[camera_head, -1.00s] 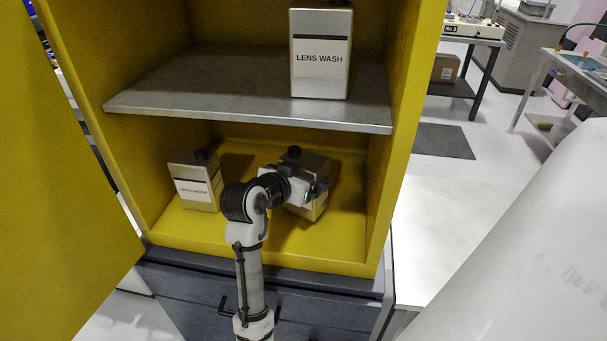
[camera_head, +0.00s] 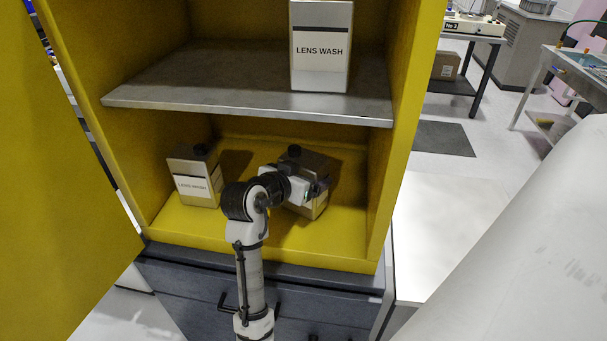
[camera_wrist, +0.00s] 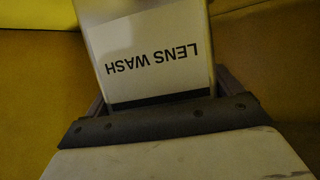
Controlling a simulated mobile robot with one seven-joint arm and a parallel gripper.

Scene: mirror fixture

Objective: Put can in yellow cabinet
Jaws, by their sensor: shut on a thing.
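A metal can (camera_head: 317,170) with a black cap is inside the lower compartment of the yellow cabinet (camera_head: 380,190), right of centre. My gripper (camera_head: 312,192) reaches in from the front and is shut on this can, partly covering it. In the wrist view the can (camera_wrist: 150,40) fills the top middle, its LENS WASH label upside down, between the fingers of my gripper (camera_wrist: 158,105). In the head view the can stands slightly turned, at or very near the compartment floor; its base contact is hard to tell.
Another LENS WASH can (camera_head: 194,177) stands at the left of the lower compartment. A third can (camera_head: 320,50) stands on the grey shelf (camera_head: 245,100) above. The open yellow door (camera_head: 60,180) is at the left. Dark drawers (camera_head: 330,305) lie below the cabinet.

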